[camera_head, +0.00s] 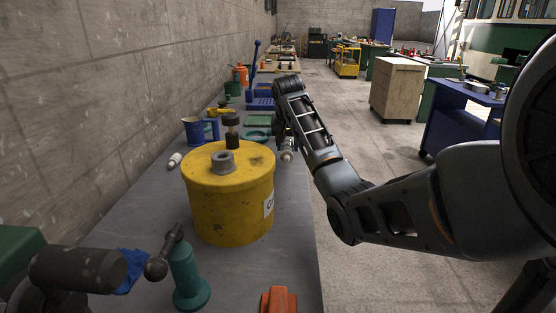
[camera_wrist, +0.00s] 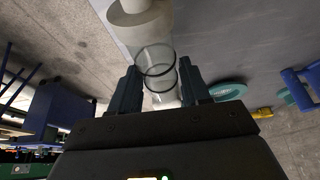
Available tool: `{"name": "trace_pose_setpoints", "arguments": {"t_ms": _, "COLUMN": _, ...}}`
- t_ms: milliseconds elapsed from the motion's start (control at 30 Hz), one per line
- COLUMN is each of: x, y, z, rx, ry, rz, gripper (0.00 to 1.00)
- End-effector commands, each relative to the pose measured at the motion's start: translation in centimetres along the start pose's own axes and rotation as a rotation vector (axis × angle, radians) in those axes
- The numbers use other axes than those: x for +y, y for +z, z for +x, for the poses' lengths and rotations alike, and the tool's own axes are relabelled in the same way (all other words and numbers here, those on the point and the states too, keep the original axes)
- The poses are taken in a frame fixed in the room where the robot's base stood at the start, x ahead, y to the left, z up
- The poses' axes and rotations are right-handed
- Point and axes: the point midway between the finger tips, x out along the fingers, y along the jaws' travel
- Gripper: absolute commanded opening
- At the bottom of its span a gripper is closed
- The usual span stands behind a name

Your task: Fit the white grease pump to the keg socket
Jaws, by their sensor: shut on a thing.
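The yellow keg (camera_head: 232,205) stands on the grey bench in the head view, with a grey ring-shaped socket (camera_head: 222,163) on its lid. The socket looks empty. My gripper (camera_wrist: 160,78) is shut on the white grease pump (camera_wrist: 155,32), which has a white end and a clear barrel between the fingers. In the head view the gripper is to the right of the keg, apart from it, and only a small pale part of the pump (camera_head: 287,156) shows there. The arm hides most of it.
A dark knobbed object (camera_head: 232,132) rises at the keg's back rim; I cannot tell whether it touches the lid. A blue mug (camera_head: 194,130) and a white cylinder (camera_head: 175,160) are behind-left. A green bottle-like object (camera_head: 186,275) and an orange object (camera_head: 279,300) are in front.

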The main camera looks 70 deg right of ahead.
Motion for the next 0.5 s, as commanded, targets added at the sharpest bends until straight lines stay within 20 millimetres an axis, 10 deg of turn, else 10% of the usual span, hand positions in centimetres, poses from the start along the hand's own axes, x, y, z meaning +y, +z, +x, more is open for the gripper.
{"name": "trace_pose_setpoints", "arguments": {"t_ms": 500, "x": -2.9, "y": 2.5, "z": 3.5, "rx": -0.003, "ry": 0.002, "rz": 0.001, "gripper": 0.07}}
